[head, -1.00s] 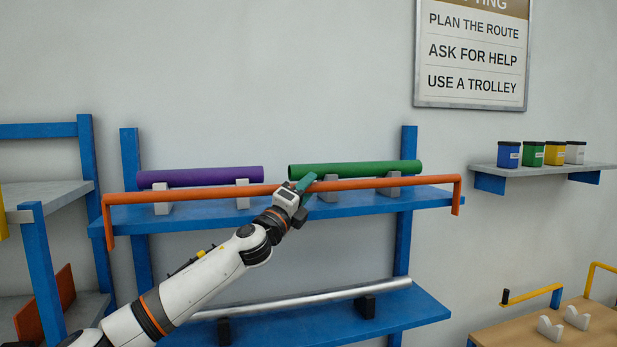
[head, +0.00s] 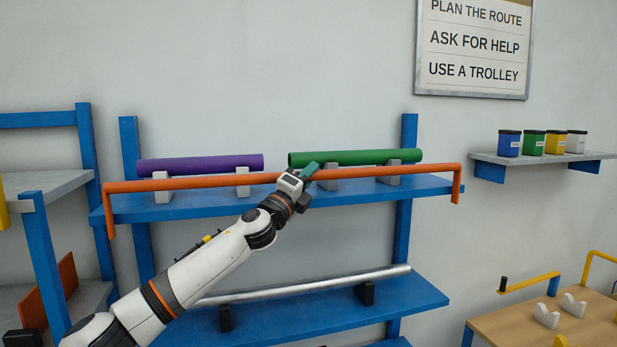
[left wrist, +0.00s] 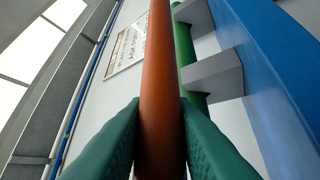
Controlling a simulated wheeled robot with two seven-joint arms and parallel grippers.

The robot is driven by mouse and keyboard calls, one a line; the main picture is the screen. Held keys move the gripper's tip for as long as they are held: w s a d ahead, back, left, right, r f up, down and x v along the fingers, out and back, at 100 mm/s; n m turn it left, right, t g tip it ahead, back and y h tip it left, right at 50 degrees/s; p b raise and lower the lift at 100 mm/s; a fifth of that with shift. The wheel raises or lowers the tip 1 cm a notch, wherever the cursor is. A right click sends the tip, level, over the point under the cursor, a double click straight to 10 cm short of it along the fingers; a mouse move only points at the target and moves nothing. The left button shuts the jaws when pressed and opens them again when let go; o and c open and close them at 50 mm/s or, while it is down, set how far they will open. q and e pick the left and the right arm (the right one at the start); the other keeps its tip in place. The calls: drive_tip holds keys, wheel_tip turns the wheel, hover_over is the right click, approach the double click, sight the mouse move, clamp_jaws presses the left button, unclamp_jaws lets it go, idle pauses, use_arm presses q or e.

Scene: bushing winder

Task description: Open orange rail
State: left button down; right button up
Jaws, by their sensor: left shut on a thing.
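The orange rail (head: 210,182) runs across the front of the upper blue shelf, with a bent-down end at each side. My left gripper (head: 305,176) is at the rail's middle, right of its centre. In the left wrist view, the green fingers (left wrist: 158,140) are shut around the orange rail (left wrist: 158,70), one on each side. The rail stands across the front of a purple roll (head: 200,164) and a green roll (head: 355,157), which rest on grey supports on the shelf. My right gripper is not in view.
A silver bar (head: 310,284) lies on black supports on the lower blue shelf (head: 400,305). A blue rack (head: 87,150) stands at the left. At the right are a wall shelf (head: 540,157) with several jars and a wooden table (head: 530,328) with a yellow handle.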

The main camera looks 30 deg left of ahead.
use_arm(q)
drive_tip(key=s+d+f+m+g+h+b, duration=0.3)
drive_tip(key=f+m+g+h+b, duration=0.1)
drive_tip(key=m+h+b, duration=0.7)
drive_tip(key=s+d+f+m+g+h+b, duration=0.3)
drive_tip(key=m+h+b, duration=0.8)
drive_tip(key=m, duration=0.7)
drive_tip(key=shift+d+f+g+b, duration=0.6)
drive_tip(key=shift+g+b, duration=0.2)
drive_tip(key=shift+b, duration=0.6)
drive_tip(key=c, duration=1.2)
unclamp_jaws()
drive_tip(key=shift+d, duration=0.1)
drive_tip(key=shift+c, duration=0.2)
drive_tip(key=shift+s, duration=0.1)
